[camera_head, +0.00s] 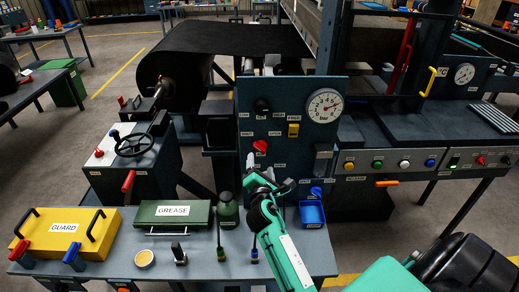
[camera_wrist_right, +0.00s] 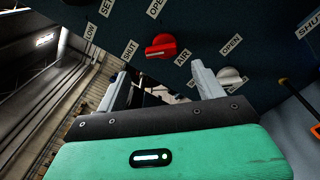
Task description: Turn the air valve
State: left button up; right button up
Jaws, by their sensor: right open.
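The air valve is a red knob (camera_head: 260,147) on the blue upright panel, below the gauge. In the right wrist view the red knob (camera_wrist_right: 161,46) sits by the labels AIR, OPEN and SHUT. Its grip bar lies roughly sideways in that picture. My right gripper (camera_head: 261,166) is just below the knob in the head view. In the wrist view its two fingers (camera_wrist_right: 160,75) are spread with nothing between them. The knob shows beyond the gap, apart from the fingers. My left gripper is not in view.
A pale knob (camera_wrist_right: 230,76) sits near the right finger in the wrist view. The panel also carries a black knob (camera_head: 262,106), a yellow switch (camera_head: 293,130) and a gauge (camera_head: 325,105). A green bottle (camera_head: 228,210) and blue bin (camera_head: 312,213) stand below.

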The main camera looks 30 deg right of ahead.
aim_at(260, 150)
jog(key=p+x, duration=0.1)
jog(key=x, duration=0.7)
jog(key=shift+s, duration=0.1)
jog(key=c, duration=1)
